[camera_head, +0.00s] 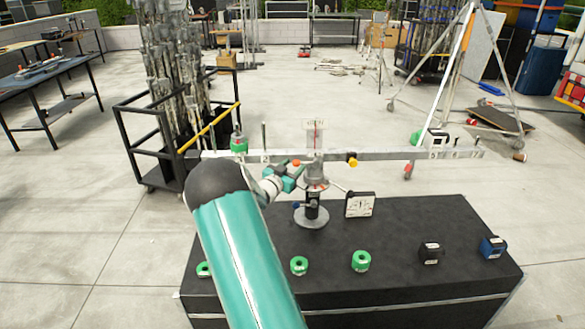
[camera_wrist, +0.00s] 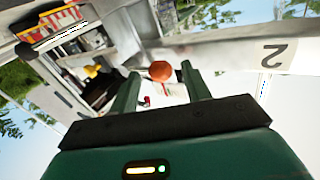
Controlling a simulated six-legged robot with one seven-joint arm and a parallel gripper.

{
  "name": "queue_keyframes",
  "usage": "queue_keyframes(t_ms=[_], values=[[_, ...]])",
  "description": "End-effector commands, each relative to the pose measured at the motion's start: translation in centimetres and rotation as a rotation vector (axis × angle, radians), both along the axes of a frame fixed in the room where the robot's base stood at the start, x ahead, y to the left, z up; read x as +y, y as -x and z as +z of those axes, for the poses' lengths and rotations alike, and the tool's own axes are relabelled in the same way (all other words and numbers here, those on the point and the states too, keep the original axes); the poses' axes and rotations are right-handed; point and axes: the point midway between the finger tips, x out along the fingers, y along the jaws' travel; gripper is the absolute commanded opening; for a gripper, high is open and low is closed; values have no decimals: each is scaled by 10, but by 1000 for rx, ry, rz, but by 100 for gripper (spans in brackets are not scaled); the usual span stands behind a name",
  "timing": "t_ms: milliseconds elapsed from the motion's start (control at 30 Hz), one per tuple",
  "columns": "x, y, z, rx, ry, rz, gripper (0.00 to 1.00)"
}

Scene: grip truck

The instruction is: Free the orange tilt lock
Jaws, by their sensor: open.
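The orange tilt lock (camera_head: 296,162) is a small knob at the middle of a long grey beam (camera_head: 400,154) carried on a stand (camera_head: 313,205). In the wrist view the orange knob (camera_wrist: 160,70) appears between the tips of my two fingers, with a gap on each side. My gripper (camera_head: 290,178) is open and close to the beam's centre. I cannot tell how far the knob is in front of the fingertips. A yellow knob (camera_head: 352,162) sits to the right of the orange one.
The stand is on a black case (camera_head: 400,240) with green rolls (camera_head: 361,261), a dial box (camera_head: 360,205) and tape measures (camera_head: 492,247). A green roll (camera_head: 238,144) is on the beam's left part. A black cart (camera_head: 175,150) stands behind left; a tripod (camera_head: 458,60) is behind right.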

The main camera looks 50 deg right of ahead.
Motion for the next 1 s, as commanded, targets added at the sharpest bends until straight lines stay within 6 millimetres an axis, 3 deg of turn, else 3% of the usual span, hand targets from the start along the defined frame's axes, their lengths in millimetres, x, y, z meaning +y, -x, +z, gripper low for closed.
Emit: queue_keyframes(t_ms=[300,500,567,1000], values=[[-4,0,0,0,0,0,47],[-3,-1,0,0,0,1,8],[-3,-1,0,0,0,1,0],[-4,-1,-5,41,34,2,0]])
